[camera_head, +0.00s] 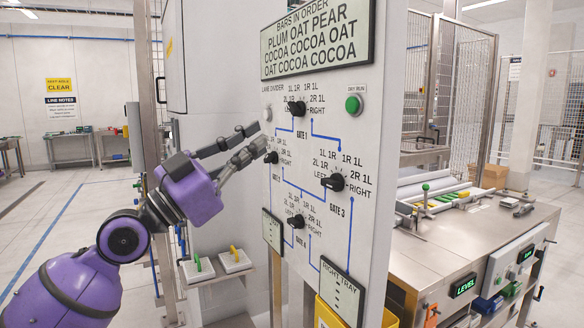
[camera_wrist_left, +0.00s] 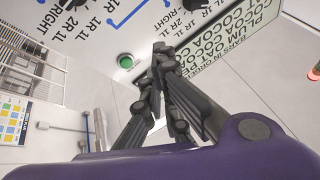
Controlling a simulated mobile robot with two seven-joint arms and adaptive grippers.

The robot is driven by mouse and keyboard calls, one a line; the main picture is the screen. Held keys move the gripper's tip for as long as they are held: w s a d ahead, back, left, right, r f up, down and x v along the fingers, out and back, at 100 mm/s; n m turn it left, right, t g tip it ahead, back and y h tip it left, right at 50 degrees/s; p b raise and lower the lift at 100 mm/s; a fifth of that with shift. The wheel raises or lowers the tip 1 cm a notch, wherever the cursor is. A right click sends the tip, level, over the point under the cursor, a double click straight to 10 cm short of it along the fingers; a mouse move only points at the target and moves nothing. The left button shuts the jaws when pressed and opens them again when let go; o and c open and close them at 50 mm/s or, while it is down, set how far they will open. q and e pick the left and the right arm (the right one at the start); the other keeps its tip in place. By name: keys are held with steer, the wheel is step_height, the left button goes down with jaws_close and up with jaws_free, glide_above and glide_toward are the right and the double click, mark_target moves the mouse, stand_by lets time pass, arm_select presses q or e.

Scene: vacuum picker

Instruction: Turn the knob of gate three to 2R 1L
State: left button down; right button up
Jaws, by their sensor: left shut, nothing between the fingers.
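The gate three knob (camera_head: 334,182) is black and sits on the right side of the white upright panel (camera_head: 375,150). Labels from LEFT through 2R 1L to RIGHT ring it; its pointer is too small to read surely. My left gripper (camera_head: 258,139) is in front of the panel's left edge, close to the gate two knob (camera_head: 271,157) in the picture and apart from the gate three knob. Whether it touches anything is unclear. In the left wrist view its fingertips (camera_wrist_left: 161,50) are together and hold nothing. My right gripper is not in view.
The gate one knob (camera_head: 297,108) and gate four knob (camera_head: 296,221) are on the same panel. A green button (camera_head: 353,104) is at upper right, also in the left wrist view (camera_wrist_left: 126,62). A sign (camera_head: 318,38) tops the panel. A steel bench (camera_head: 480,240) stands right.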

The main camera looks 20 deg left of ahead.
arm_select(q)
step_height(320, 180, down, 3)
steer(key=d+n+g+h, duration=0.1)
steer(key=d+n+g, duration=0.2)
step_height(320, 180, up, 4)
steer(key=p, duration=0.5)
glide_above(332, 183)
steer(key=a, duration=0.4)
steer(key=shift+n+t+y, duration=0.3)
steer(key=shift+n+y, duration=0.1)
steer(key=shift+n, duration=0.2)
steer(key=f, duration=0.5)
steer(key=shift+s+f, duration=0.2)
steer(key=shift+s, duration=0.15)
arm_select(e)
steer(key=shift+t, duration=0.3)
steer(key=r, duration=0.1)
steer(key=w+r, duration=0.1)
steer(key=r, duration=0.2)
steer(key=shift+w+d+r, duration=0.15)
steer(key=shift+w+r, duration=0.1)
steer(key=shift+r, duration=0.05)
